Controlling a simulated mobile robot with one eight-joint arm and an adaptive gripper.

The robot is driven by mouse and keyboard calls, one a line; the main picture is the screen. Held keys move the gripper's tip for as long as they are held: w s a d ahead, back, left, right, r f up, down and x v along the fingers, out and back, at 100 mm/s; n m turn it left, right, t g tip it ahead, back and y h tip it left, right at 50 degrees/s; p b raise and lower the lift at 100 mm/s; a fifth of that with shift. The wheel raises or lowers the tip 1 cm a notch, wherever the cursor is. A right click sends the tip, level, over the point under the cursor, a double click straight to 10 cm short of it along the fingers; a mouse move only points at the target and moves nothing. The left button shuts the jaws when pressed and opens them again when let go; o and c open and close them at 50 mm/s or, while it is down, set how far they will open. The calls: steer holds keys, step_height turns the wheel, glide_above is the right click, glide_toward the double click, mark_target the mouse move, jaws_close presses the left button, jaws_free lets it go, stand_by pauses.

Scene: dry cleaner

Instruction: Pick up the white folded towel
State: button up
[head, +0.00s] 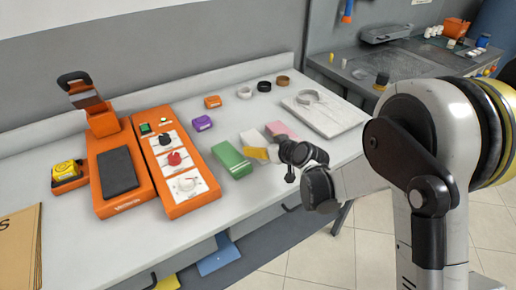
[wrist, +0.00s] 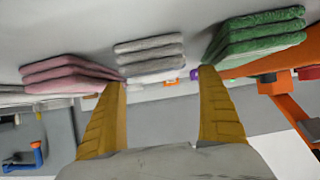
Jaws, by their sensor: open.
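The white folded towel (head: 251,137) lies on the white counter between a green folded towel (head: 232,160) and a pink one (head: 281,129). In the wrist view the white towel (wrist: 150,58) is a layered stack just beyond the fingertips and between their lines. My gripper (head: 256,153) reaches low over the counter in front of the towel, and its yellow fingers hide part of it in the head view. In the wrist view my gripper (wrist: 163,75) has its two fingers wide apart with nothing between them.
The pink towel (wrist: 70,76) and green towel (wrist: 255,40) stand close on either side of the white one. An orange control box (head: 175,160) is left of the towels. A folded white shirt (head: 325,113) lies to the right.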

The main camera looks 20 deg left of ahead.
mark_target(259, 143)
steer(key=b+x, duration=0.1)
steer(key=x, duration=0.2)
steer(key=shift+w+a+f, duration=0.15)
steer(key=shift+w+f, duration=0.05)
steer(key=shift+f, duration=0.1)
steer(key=shift+r, duration=0.15)
steer(key=c, duration=1.3)
